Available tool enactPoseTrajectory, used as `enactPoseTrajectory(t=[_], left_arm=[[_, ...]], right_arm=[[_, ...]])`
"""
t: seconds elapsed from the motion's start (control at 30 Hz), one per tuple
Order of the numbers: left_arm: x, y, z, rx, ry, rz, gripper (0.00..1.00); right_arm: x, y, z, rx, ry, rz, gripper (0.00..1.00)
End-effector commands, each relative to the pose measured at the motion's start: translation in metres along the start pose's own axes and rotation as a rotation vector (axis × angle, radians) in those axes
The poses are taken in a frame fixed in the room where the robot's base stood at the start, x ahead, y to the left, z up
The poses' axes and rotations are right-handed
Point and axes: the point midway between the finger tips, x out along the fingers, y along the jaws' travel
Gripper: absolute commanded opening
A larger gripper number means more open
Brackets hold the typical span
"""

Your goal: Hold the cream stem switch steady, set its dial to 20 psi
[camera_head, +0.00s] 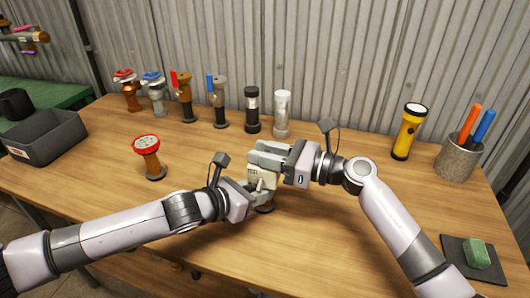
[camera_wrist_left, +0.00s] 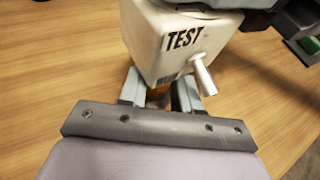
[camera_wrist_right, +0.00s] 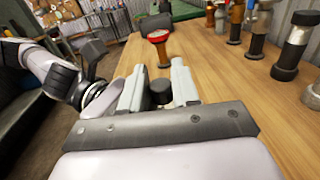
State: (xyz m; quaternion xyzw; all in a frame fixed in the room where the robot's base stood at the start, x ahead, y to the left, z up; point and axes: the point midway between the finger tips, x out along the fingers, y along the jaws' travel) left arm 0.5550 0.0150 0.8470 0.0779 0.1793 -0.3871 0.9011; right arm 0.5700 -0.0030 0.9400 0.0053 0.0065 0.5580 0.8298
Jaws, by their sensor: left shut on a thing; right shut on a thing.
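The cream stem switch (camera_head: 262,182) stands upright near the middle of the table. In the left wrist view its cream box (camera_wrist_left: 172,40) shows the word TEST and a short pale lever sticking out. My left gripper (camera_head: 252,196), the lower one, is shut on the switch's stem just under the box. My right gripper (camera_head: 268,154) comes in from the right at the top of the switch. In the right wrist view a dark round dial knob (camera_wrist_right: 161,92) sits between its fingers, and it is shut on this. The dial's markings and pointer are hidden.
A red-topped valve (camera_head: 147,157) stands to the left, near a dark grey bin (camera_head: 45,138). Several valves and a clear-topped cylinder (camera_head: 282,114) line the back. A yellow flashlight (camera_head: 408,132), a pen cup (camera_head: 459,158) and a green block (camera_head: 476,253) are at the right.

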Motion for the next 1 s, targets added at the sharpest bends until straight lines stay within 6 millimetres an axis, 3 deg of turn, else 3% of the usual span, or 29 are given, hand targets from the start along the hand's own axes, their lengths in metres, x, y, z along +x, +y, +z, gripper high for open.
enactPoseTrajectory(t=[0.13,0.17,0.2,0.47,0.63,1.0], left_arm=[[-0.001,0.001,0.002,-0.001,-0.005,0.0,0.0],[-0.001,0.001,0.002,-0.002,-0.005,0.0,0.0],[-0.001,0.001,0.002,-0.002,-0.005,0.0,0.0],[0.0,0.001,0.002,-0.001,-0.005,0.0,0.0],[0.0,0.0,0.002,-0.001,-0.005,0.0,0.0],[0.0,0.0,0.002,-0.001,-0.004,0.0,0.0]], right_arm=[[-0.001,-0.002,-0.002,0.001,0.003,-0.005,0.0],[-0.001,-0.002,-0.002,0.001,0.003,-0.005,0.4],[-0.001,-0.002,-0.001,0.001,0.003,-0.004,0.49],[-0.001,-0.001,-0.001,0.0,0.001,0.0,0.49],[-0.01,-0.001,-0.001,-0.001,0.002,-0.001,0.49],[-0.081,-0.001,-0.002,0.0,0.006,-0.003,0.49]])
